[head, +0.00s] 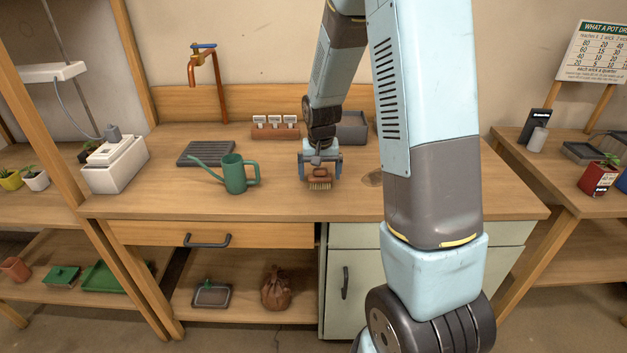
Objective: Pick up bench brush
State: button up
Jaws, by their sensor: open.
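The bench brush (319,183) lies on the wooden bench top, a small brown block with pale bristles facing the front. My gripper (320,168) is directly over and around the brush, with a finger to its left and one to its right. The jaws are open. The gripper's body hides the back part of the brush, and I cannot tell whether the fingers touch it.
A green watering can (235,175) stands left of my gripper, with a dark slatted mat (206,153) behind it. A wooden label rack (275,128) and a grey tray (352,128) stand at the back. A white box (115,164) is at the left end. The front strip is clear.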

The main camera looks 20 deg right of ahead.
jog(key=shift+f, duration=0.25)
jog(key=c, duration=1.1)
